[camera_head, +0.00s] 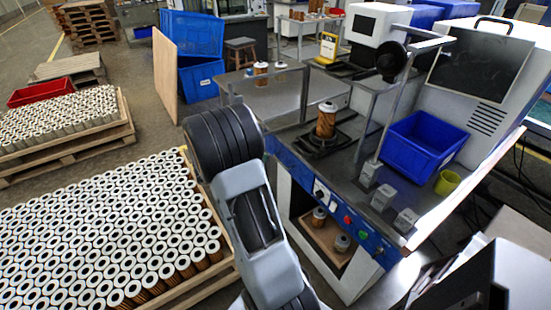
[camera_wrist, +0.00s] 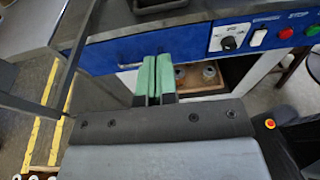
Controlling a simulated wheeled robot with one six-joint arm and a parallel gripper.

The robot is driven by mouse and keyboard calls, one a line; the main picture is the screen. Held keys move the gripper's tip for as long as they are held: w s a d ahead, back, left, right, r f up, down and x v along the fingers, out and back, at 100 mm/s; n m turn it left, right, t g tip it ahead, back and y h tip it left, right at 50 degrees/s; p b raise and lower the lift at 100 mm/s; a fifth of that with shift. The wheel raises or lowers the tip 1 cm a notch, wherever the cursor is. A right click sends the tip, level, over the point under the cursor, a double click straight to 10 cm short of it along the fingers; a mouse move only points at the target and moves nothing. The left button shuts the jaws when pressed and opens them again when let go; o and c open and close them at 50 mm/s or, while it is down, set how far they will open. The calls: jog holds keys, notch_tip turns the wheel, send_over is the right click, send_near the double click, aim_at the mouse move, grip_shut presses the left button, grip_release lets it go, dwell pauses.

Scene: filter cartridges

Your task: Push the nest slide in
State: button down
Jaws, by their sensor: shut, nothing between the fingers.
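The nest slide, a dark base (camera_head: 322,143) on the machine's table, carries an upright orange-brown filter cartridge (camera_head: 326,121) with a pale top in the head view. In the wrist view a dark block (camera_wrist: 157,5), which looks like the nest's front, shows at the top edge above the grey table top. My gripper (camera_wrist: 155,62) has green fingers pressed together with nothing between them. It is in front of the blue front panel (camera_wrist: 150,47), below the dark block and apart from it. In the head view my gripper is hidden behind my arm.
The panel bears a knob (camera_wrist: 228,43) and buttons to the right. Under the table is an open shelf with a few cartridges (camera_wrist: 209,73). A blue bin (camera_head: 422,142) and grey blocks (camera_head: 383,197) stand right of the nest. Pallets of cartridges (camera_head: 105,240) lie left.

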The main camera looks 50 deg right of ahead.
aim_at(298, 149)
jog(key=x, duration=1.3)
jog(key=shift+d, duration=0.15)
